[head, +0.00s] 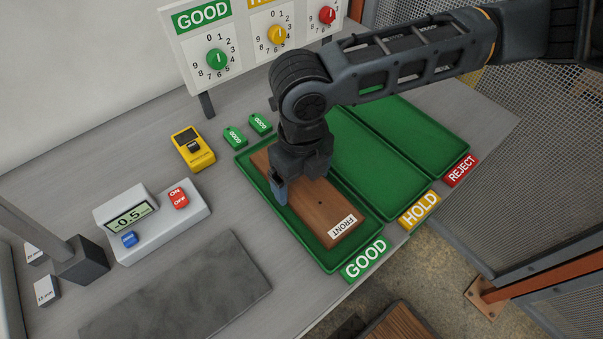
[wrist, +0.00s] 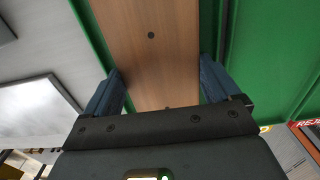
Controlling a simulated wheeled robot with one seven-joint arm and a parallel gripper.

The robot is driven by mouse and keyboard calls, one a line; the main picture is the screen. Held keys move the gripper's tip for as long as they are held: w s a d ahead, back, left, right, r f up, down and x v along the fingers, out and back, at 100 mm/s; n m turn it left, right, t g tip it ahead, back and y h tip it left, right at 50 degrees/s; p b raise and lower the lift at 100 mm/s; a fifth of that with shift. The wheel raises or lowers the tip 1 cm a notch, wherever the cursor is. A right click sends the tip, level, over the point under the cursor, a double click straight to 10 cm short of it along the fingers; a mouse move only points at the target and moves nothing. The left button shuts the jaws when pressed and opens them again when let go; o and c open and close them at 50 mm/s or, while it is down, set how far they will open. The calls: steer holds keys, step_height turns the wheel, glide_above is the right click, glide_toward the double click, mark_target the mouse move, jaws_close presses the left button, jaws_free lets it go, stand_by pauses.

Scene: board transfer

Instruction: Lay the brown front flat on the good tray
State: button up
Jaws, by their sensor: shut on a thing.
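The brown front (head: 323,206) is a wooden board with a white FRONT label at its near end. It lies within the outline of the good tray (head: 263,199), a green tray with a green GOOD label, in the head view. My gripper (head: 281,190) is over the board's middle and shut across its width. In the wrist view the board (wrist: 152,60) runs between the two blue fingers of my gripper (wrist: 162,88), with green tray on both sides. The board looks about level; I cannot tell whether its underside touches the tray floor. My gripper hides part of its far half.
The hold tray (head: 375,170) and reject tray (head: 415,125) are empty where visible, to the right. A yellow device (head: 193,149), green GOOD tags (head: 235,137), a gauge box (head: 150,222) and a grey mat (head: 180,290) lie left. A dial sign (head: 222,45) stands behind.

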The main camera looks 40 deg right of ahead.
steer(key=shift+f, duration=0.35)
stand_by(0.4)
steer(key=o, duration=0.9)
steer(key=shift+o, duration=0.2)
step_height(320, 180, up, 8)
steer(key=shift+f, duration=0.1)
steer(key=shift+a+f, duration=0.1)
